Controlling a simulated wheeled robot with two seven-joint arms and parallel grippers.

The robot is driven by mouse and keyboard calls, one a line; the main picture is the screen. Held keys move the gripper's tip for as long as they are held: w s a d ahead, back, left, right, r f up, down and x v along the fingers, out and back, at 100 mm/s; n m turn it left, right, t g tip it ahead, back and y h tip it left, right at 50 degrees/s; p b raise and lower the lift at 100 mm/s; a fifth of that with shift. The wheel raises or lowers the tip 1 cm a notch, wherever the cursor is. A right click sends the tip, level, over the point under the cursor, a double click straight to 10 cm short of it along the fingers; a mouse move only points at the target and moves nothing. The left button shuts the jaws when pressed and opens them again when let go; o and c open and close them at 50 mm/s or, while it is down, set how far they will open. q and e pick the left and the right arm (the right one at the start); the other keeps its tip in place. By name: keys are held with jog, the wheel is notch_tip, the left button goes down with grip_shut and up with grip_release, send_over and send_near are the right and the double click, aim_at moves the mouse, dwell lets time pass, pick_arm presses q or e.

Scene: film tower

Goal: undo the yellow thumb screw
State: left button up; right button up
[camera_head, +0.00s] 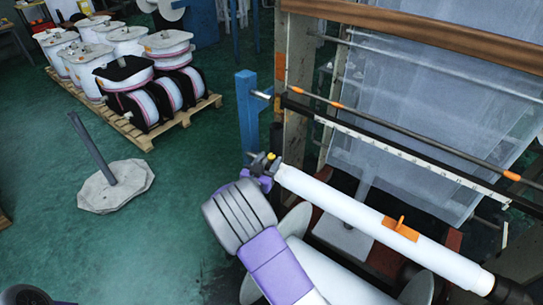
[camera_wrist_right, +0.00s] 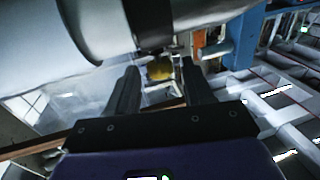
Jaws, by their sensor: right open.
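The yellow thumb screw (camera_head: 271,156) is a small knob at the left end of the white film roll (camera_head: 375,222). In the right wrist view, the yellow screw (camera_wrist_right: 160,70) shows between the tips of my open right gripper (camera_wrist_right: 160,82), with a dark finger on either side. I cannot tell whether the fingers touch it. In the head view, my right gripper (camera_head: 260,166) is at the roll's end, right by the screw, and its tips are partly hard to make out. My left gripper is not in view.
A blue post (camera_head: 248,112) stands just behind the roll's end. A pallet (camera_head: 140,136) with wrapped reels is at the back left. A stone base with a pole (camera_head: 116,186) stands on open green floor.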

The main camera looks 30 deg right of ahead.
jog(key=shift+x, duration=1.25)
grip_shut()
